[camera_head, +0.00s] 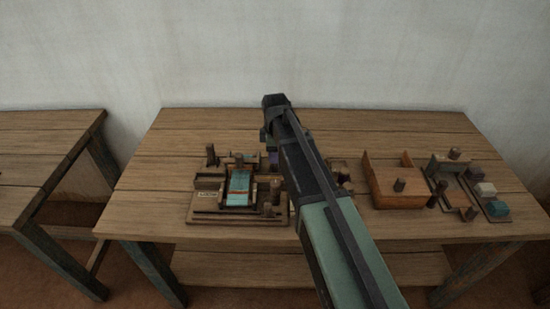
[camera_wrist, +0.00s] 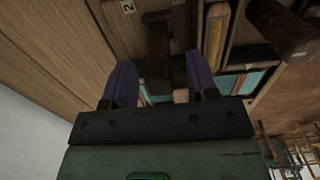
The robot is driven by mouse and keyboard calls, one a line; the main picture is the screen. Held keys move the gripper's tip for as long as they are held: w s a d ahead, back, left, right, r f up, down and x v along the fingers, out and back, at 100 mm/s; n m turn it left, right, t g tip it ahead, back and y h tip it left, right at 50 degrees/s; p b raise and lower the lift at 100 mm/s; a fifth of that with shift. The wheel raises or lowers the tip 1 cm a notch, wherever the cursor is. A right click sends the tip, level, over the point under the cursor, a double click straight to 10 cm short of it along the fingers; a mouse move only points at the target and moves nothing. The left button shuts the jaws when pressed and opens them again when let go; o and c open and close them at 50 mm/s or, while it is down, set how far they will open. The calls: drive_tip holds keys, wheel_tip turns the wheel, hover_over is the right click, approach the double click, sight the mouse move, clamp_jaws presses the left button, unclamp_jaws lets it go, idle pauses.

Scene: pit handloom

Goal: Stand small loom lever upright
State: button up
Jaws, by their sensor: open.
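My gripper (camera_wrist: 159,62) is open in the wrist view, with a purple finger on each side. A dark wooden bar (camera_wrist: 158,50) with a crosspiece at its top lies between the fingers; it looks like the small lever, but I cannot tell for sure. Its lower end is hidden, and I cannot tell whether the fingers touch it. In the head view, the small loom (camera_head: 240,218) stands on the table with teal cloth (camera_head: 239,184) on it. My gripper is just right of the loom there, mostly hidden behind my arm.
A thick dark peg (camera_wrist: 282,28) stands close to the right of my gripper in the wrist view. An orange-brown wooden box (camera_head: 392,190) and a tray with small blocks (camera_head: 485,189) sit at the table's right. The table's left end (camera_head: 150,190) is clear.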

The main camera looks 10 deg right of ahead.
wheel_tip(320, 180, up, 6)
drive_tip(key=p, duration=0.5)
drive_tip(key=shift+r+p, duration=0.15)
drive_tip(key=shift+p, duration=0.2)
drive_tip(key=m, duration=0.3)
drive_tip(key=shift+s, duration=0.3)
drive_tip(key=s+m, duration=1.2)
drive_tip(key=s, duration=0.9)
drive_tip(key=shift+a, duration=0.15)
idle(0.3)
